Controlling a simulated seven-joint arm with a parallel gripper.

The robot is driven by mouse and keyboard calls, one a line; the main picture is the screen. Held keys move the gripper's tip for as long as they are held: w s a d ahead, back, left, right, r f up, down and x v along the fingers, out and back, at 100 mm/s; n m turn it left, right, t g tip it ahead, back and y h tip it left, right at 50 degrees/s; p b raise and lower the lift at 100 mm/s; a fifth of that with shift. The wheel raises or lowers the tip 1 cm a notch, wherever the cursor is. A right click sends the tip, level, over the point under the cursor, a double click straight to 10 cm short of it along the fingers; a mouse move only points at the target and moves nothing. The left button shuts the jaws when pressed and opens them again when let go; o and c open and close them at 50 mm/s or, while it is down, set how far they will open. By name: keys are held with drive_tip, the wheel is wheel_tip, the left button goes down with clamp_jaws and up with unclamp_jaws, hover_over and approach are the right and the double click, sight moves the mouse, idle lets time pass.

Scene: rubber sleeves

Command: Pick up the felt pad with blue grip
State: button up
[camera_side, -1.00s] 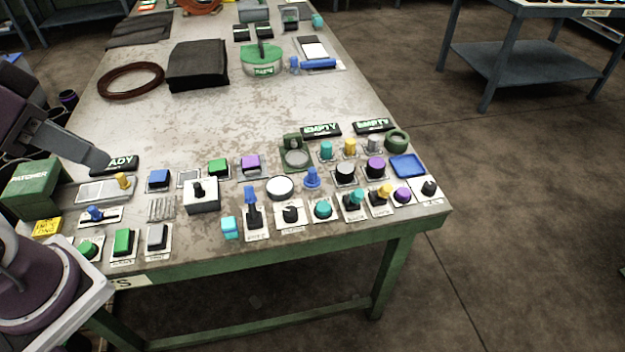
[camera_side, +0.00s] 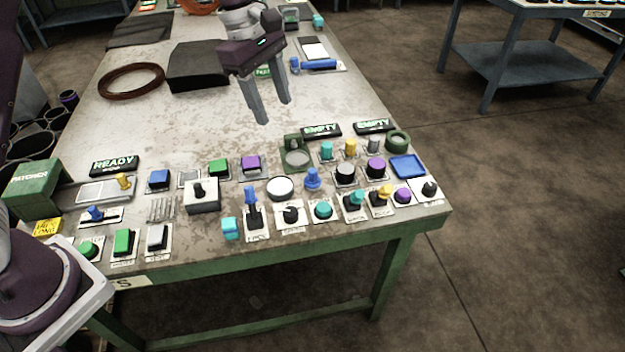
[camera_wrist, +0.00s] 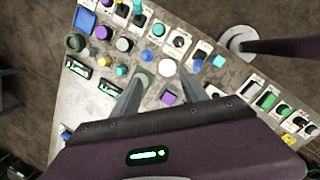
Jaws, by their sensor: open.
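No pad is clearly recognizable as felt. A small upright blue grip on a wide blue base (camera_side: 312,180) stands on the table beside a white round disc (camera_side: 280,188); I cannot tell whether felt is under it. It also shows in the wrist view (camera_wrist: 147,55), just left of the disc (camera_wrist: 167,67). A similar small blue piece (camera_side: 295,65) stands farther back, beside a blue roller-like bar. My gripper (camera_side: 275,112) is open and empty, fingers pointing down, above the table behind the control rows. In the wrist view its fingertips (camera_wrist: 162,73) straddle the disc.
Close rows of buttons, knobs and levers fill the near table edge. A black block (camera_side: 197,68) and brown ring (camera_side: 131,80) lie behind left. The table's middle is clear.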

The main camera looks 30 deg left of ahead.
sight(312, 170)
drive_tip(key=w+d+f+n, duration=0.1)
drive_tip(key=w+f, duration=0.1)
drive_tip(key=f, duration=0.6)
drive_tip(key=w+d+f+n+y, duration=0.1)
drive_tip(key=w+f+n, duration=0.1)
drive_tip(key=f, duration=0.6)
drive_tip(key=w+d+f+n+g+y, duration=0.1)
drive_tip(key=w+d+f+n, duration=0.1)
drive_tip(key=f, duration=0.5)
drive_tip(key=shift+w+f, duration=0.4)
drive_tip(key=shift+w, duration=0.2)
drive_tip(key=c, duration=1.1)
wheel_tip(312, 170, up, 10)
drive_tip(key=shift+r, duration=0.1)
drive_tip(key=o, duration=0.6)
drive_tip(key=c, duration=0.5)
